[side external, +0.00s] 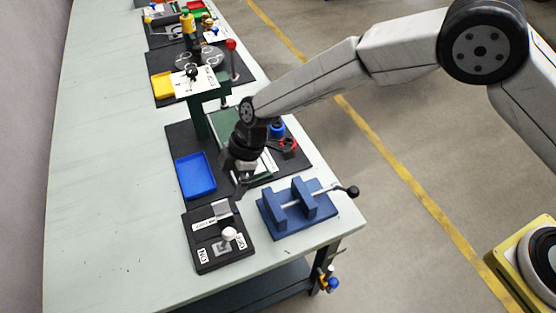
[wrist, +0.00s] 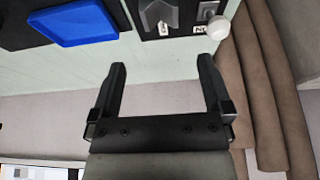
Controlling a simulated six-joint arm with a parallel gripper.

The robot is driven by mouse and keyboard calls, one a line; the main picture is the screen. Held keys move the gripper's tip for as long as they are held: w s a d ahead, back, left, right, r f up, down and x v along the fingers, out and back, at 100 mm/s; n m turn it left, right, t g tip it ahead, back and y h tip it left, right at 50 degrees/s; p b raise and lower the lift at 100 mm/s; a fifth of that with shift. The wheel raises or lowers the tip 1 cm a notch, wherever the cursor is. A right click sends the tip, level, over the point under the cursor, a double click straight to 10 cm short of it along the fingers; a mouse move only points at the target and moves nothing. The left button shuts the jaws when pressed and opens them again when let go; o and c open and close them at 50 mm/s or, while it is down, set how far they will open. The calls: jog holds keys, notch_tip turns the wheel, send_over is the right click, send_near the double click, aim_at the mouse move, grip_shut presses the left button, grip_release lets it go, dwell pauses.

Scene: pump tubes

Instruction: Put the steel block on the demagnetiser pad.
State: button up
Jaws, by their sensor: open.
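A black device (side external: 212,258) with white labels and a white-knobbed lever (side external: 229,233) sits near the front of the bench. A small grey metallic block (side external: 222,209) is at its far end; it looks like the steel block, and it also shows at the top of the wrist view (wrist: 159,12). I cannot tell for certain which surface is the demagnetiser pad. My gripper (side external: 240,188) is open and empty, just above and beyond the device's far end. In the wrist view my gripper (wrist: 160,68) shows both fingers apart with nothing between them.
A blue tray (side external: 196,176) lies on a dark mat left of my gripper; a blue vise (side external: 298,208) stands right of the device. The bench's left side is clear.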

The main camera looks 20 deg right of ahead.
jog(key=shift+d+r, duration=0.25)
jog(key=shift+r, duration=0.25)
jog(key=shift+d, duration=0.1)
jog(key=s+d+r+m+t+h, duration=0.1)
jog(key=d+r+m, duration=0.25)
jog(key=d, duration=0.65)
jog(key=d+r+m+t+h, duration=0.1)
jog(key=d+r+m, duration=0.3)
jog(key=d, duration=0.6)
jog(key=s+d+r+m+h, duration=0.1)
jog(key=s+d+m+h, duration=0.1)
jog(key=s+d+m, duration=0.8)
jog(key=s+d, duration=0.4)
jog(key=d, duration=0.4)
jog(key=shift+s+r+t, duration=0.3)
jog(key=shift+s+r, duration=0.05)
